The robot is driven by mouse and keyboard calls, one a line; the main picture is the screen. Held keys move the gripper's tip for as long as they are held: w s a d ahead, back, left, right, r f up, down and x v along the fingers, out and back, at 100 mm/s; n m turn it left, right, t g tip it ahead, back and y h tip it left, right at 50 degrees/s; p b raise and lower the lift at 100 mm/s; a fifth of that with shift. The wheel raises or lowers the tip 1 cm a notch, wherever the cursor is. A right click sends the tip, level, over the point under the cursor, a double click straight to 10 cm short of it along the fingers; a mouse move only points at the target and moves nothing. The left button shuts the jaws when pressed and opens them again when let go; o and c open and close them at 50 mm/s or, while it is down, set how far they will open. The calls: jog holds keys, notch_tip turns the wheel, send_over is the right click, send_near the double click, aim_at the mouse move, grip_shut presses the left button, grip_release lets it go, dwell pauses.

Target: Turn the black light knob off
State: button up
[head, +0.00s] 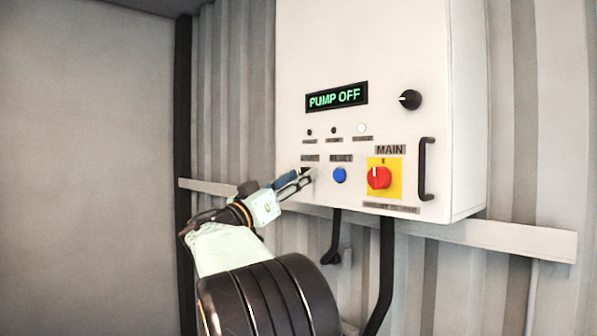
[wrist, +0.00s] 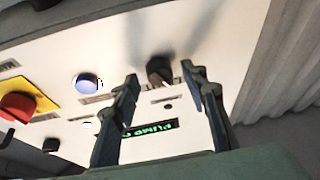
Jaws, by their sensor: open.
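My gripper (head: 307,175) is open at the lower left of the white control panel (head: 300,60). In the wrist view its two fingertips (wrist: 159,77) stand apart, one to each side of a black knob (wrist: 158,70). I cannot tell whether either finger touches it. In the head view this knob is mostly hidden behind the fingers, under a small label too blurred to read. A second black knob (head: 410,100) with a white mark sits at the panel's upper right; it also shows in the wrist view (wrist: 50,146). Neither knob's label can be read.
Right of my gripper are a blue RESET button (head: 339,175) and a red MAIN switch (head: 379,177) on a yellow plate. A black handle (head: 427,169) is further right. One of several small lamps (head: 362,127) is white.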

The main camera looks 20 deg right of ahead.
jog(key=shift+w+d+r, duration=0.1)
jog(key=shift+d, duration=0.1)
grip_shut()
